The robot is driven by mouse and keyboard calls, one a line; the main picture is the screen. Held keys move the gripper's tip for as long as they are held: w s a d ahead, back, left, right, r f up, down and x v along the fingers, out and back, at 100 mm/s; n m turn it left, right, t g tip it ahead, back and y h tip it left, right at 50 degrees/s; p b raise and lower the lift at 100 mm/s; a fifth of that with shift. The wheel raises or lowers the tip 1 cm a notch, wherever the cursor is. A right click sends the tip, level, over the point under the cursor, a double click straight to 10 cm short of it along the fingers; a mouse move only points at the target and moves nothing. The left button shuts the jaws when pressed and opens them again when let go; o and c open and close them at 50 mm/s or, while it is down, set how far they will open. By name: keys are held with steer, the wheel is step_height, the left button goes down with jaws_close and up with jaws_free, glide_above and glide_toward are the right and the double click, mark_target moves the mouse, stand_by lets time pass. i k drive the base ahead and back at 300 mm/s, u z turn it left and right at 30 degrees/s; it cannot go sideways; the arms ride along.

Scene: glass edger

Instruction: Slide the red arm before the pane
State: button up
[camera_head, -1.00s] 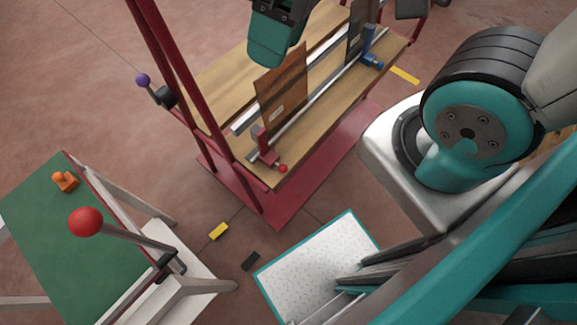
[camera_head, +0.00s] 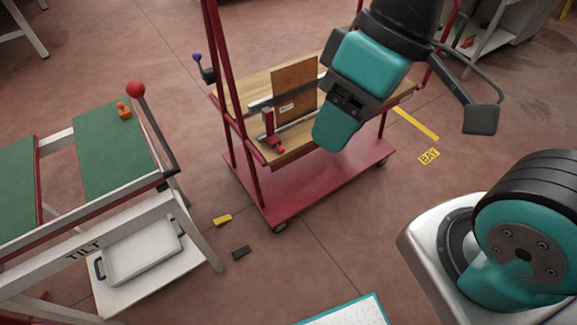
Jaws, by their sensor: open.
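The red arm (camera_head: 270,131) stands on the rail at the near left end of the wooden-topped cart, with a small red ball knob at its foot. The brown pane (camera_head: 294,92) stands upright on the cart, just behind and to the right of the red arm. My gripper (camera_head: 340,125) is above the cart to the right of the pane, pointing down and towards the viewer. It appears empty and clear of the red arm. My gripper and arm hide the right part of the cart top.
The cart's red post (camera_head: 222,70) rises left of the pane. A purple-knobbed lever (camera_head: 198,60) is at the cart's far left. A green tilting table (camera_head: 110,150) with a red-ball lever (camera_head: 136,89) stands at left.

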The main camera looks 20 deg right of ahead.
mark_target(273, 141)
steer(key=u, duration=0.15)
steer(key=i, duration=0.85)
steer(key=z, duration=0.25)
